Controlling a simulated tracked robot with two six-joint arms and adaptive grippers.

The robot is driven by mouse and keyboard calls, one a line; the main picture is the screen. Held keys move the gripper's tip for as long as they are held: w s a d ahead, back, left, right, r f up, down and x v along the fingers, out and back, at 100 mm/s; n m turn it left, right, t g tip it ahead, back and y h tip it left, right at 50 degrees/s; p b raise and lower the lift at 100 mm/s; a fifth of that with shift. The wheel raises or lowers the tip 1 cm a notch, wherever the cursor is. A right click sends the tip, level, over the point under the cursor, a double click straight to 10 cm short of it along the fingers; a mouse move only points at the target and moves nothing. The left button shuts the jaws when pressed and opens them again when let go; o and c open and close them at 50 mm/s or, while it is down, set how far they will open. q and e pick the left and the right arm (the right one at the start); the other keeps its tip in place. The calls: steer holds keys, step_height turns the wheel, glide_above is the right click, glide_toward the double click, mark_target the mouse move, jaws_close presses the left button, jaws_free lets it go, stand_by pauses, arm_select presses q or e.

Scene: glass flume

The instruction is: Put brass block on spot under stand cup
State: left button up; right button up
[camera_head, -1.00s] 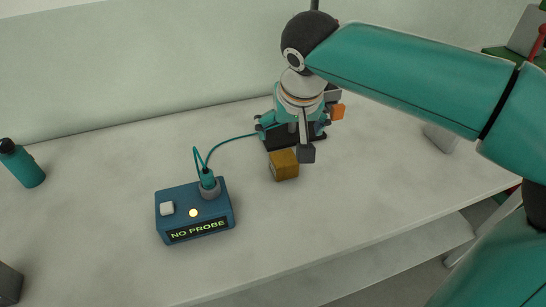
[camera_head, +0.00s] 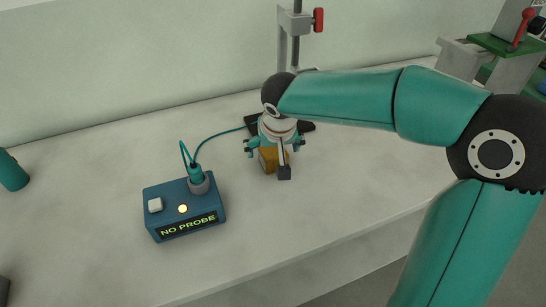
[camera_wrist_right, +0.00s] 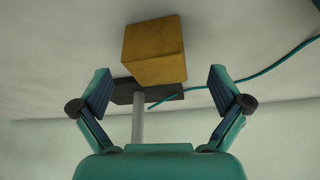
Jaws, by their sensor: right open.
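The brass block (camera_head: 268,160) stands on the bench in front of the stand's dark base (camera_head: 307,126), partly hidden by my right gripper (camera_head: 273,149). In the right wrist view the block (camera_wrist_right: 153,52) shows whole, beyond and between the spread fingers of my right gripper (camera_wrist_right: 155,87). The gripper is open and holds nothing. The stand's post and grey clamp (camera_head: 292,24) with a red knob rise behind my arm. I cannot make out the cup or the spot under it. My left gripper is not in view.
A blue box (camera_head: 185,210) reading NO PROBE sits left of the block, with a teal plug and a cable running towards the stand. A teal bottle (camera_head: 12,172) stands at the far left. The bench in front of the block is clear.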

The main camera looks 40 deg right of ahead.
mark_target(273, 151)
steer(key=x, duration=0.3)
steer(key=shift+f, duration=0.2)
steer(key=c, duration=1.9)
steer(key=shift+r, duration=0.15)
